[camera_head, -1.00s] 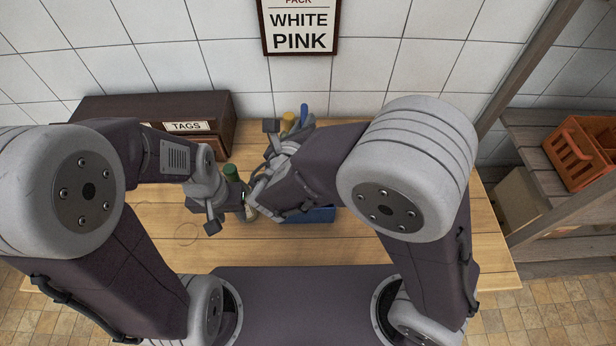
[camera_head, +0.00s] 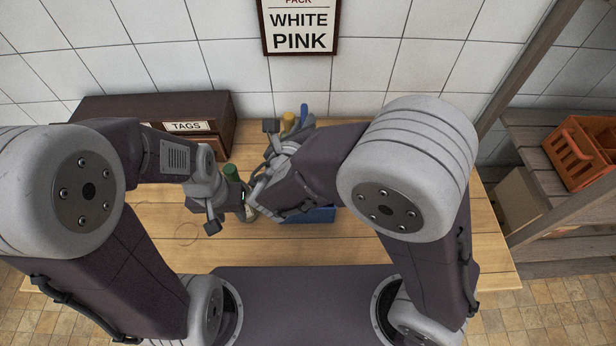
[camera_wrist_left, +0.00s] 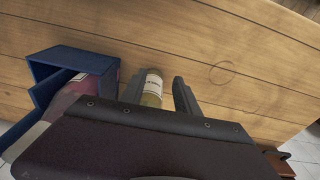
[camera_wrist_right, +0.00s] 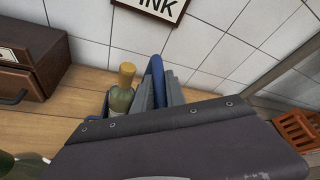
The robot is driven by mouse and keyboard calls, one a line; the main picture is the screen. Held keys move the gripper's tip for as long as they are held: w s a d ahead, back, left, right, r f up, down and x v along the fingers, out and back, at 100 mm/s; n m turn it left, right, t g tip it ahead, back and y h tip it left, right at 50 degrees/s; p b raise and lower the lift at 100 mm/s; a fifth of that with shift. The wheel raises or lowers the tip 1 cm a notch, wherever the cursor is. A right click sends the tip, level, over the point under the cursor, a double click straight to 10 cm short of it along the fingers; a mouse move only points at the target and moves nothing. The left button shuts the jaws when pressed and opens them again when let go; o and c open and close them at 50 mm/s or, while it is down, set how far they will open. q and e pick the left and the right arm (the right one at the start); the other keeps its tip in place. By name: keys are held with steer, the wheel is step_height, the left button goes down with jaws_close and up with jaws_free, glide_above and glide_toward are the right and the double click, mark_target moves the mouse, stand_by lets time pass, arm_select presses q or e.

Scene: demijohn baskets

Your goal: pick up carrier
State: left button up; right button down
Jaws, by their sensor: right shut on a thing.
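The blue carrier (camera_head: 318,215) is on the wooden table, partly hidden by my right arm. Its blue handle (camera_wrist_right: 157,75) is between the fingers of my right gripper (camera_wrist_right: 160,92), which is shut on it. A bottle with a gold top (camera_wrist_right: 122,95) is in the carrier, beside the fingers. The left wrist view shows the carrier's blue wall (camera_wrist_left: 45,70) and a reddish bottle (camera_wrist_left: 88,78) in it. My left gripper (camera_wrist_left: 158,92) is open around a pale green bottle (camera_wrist_left: 152,86) with a white label. The bottle's green cap (camera_head: 231,171) shows in the head view.
A dark wooden box (camera_head: 160,108) with a TAGS label stands at the table's back left. A WHITE PINK sign (camera_head: 300,30) hangs on the tiled wall. An orange carrier (camera_head: 580,152) sits on the shelf at right. The table's right side (camera_head: 455,225) is clear.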

steer(key=shift+w+r, duration=0.15)
steer(key=shift+r, duration=0.1)
steer(key=shift+a+r, duration=0.1)
steer(key=shift+r, duration=1.9)
steer(key=s+d+r+p, duration=0.1)
steer(key=s+d+r, duration=0.6)
steer(key=d, duration=0.2)
steer(key=shift+s, duration=0.3)
steer(key=shift+f, duration=0.1)
